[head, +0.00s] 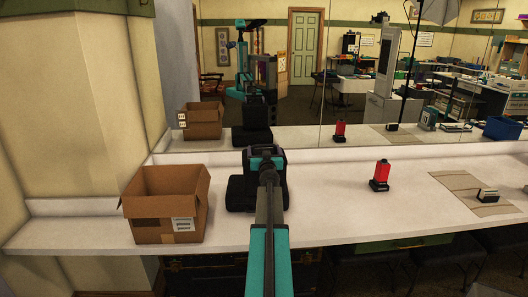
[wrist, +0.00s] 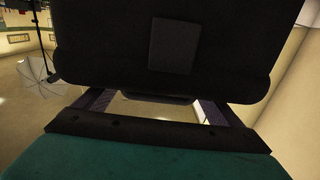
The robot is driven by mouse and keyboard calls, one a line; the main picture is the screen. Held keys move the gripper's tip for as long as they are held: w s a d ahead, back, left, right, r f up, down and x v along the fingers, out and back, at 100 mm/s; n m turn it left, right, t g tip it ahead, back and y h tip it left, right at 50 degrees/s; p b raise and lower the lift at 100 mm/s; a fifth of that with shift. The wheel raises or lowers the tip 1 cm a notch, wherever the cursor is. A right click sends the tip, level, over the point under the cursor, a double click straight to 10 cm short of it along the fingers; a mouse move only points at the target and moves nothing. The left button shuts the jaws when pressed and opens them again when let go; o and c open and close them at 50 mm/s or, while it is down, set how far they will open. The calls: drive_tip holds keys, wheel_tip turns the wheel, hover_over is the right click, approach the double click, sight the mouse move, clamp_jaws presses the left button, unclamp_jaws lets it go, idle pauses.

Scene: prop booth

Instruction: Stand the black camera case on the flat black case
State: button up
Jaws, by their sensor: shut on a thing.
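My gripper (head: 267,163) is shut on the black camera case (head: 265,151), which is upright at the middle of the head view. In the wrist view the camera case (wrist: 170,45) fills the top middle, between the two fingers of my gripper (wrist: 155,105). The flat black case (head: 239,194) lies on the white counter, directly below and partly behind my arm. The camera case is over the flat case; I cannot tell whether they touch. My arm hides part of both cases.
An open cardboard box (head: 166,205) stands left on the counter (head: 325,205). To the right are a red item with a black base (head: 381,174) and a brown mat (head: 455,184) bearing a small dark item (head: 488,195). A mirror (head: 330,100) runs behind.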

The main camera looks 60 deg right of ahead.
drive_tip(key=o, duration=1.8)
drive_tip(key=shift+r, duration=0.1)
drive_tip(key=shift+b+v, duration=1)
drive_tip(key=shift+v, duration=5)
drive_tip(key=shift+s, duration=0.1)
